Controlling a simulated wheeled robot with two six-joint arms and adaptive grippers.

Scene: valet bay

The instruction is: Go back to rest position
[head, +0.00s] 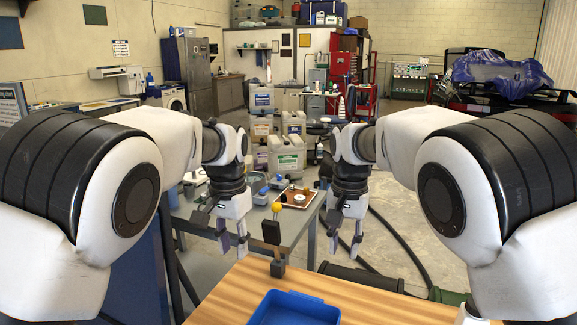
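My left gripper (233,246) hangs pointing down at the left of centre in the head view, its fingers apart with nothing between them. My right gripper (345,245) hangs likewise to the right of centre, also open and empty. Both arms reach in from the sides with bent elbows, roughly mirrored. The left fingertips show in front of the grey table, and the right ones against the floor and table edge. Neither gripper appears to touch anything.
A wooden table (370,302) lies in front with a blue tray (290,295) at its near edge. A small upright stand with a black block (271,232) rises between the grippers, near a yellow ball (277,206).

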